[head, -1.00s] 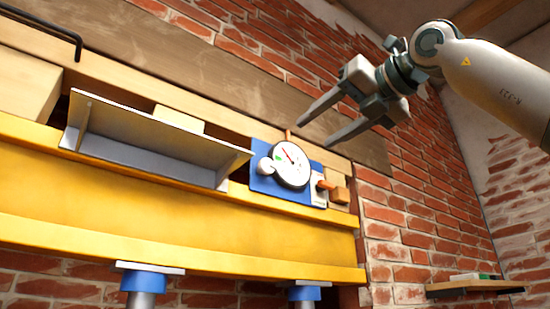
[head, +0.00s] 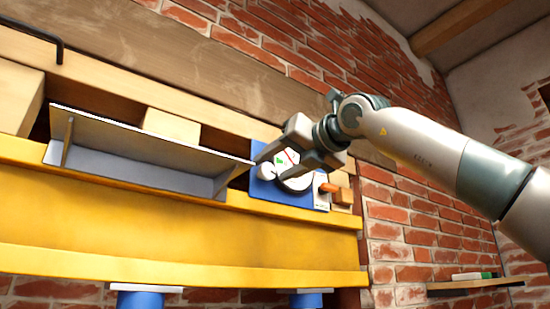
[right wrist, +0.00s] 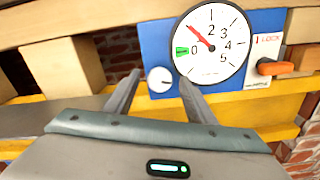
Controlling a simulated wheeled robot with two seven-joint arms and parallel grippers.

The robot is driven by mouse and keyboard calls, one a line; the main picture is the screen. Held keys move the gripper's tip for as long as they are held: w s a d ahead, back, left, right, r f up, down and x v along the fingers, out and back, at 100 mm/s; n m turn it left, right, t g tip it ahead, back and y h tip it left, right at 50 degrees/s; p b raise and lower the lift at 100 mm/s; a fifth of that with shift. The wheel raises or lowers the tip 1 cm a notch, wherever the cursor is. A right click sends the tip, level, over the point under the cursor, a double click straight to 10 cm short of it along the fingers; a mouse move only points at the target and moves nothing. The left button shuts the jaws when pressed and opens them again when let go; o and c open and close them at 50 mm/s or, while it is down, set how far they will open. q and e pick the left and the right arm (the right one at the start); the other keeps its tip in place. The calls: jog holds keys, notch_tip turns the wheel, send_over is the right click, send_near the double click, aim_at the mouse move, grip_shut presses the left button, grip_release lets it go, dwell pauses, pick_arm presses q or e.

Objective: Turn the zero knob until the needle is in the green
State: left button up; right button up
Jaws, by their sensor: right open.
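The round white gauge (right wrist: 211,44) is on a blue plate (right wrist: 155,45). In the right wrist view its red needle (right wrist: 200,36) points up and left, between 0 and 2, above the green band (right wrist: 182,51) beside 0. The white zero knob (right wrist: 160,80) is at the gauge's lower left; it also shows in the head view (head: 265,172). My right gripper (head: 268,167) is open, its fingers either side of the knob in the right wrist view (right wrist: 160,77). Contact cannot be told. In the head view the fingers partly cover the gauge (head: 287,158). My left gripper is not in view.
An orange lever (right wrist: 275,67) marked LOCK sits right of the gauge. A grey metal angle bracket (head: 140,150) stands left of the plate on the yellow beam (head: 170,225). Wooden blocks (head: 172,126) are behind it. A brick wall and small shelf (head: 475,283) are at right.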

jog(key=shift+w+a, duration=0.15)
jog(key=shift+w, duration=0.1)
jog(key=c, duration=1)
jog(key=shift+n, duration=0.3)
jog(key=n, duration=0.4)
jog(key=shift+a, duration=0.1)
jog(key=n+p, duration=0.1)
jog(key=n, duration=0.4)
jog(key=shift+s+n, duration=0.1)
jog(key=shift+n, duration=0.2)
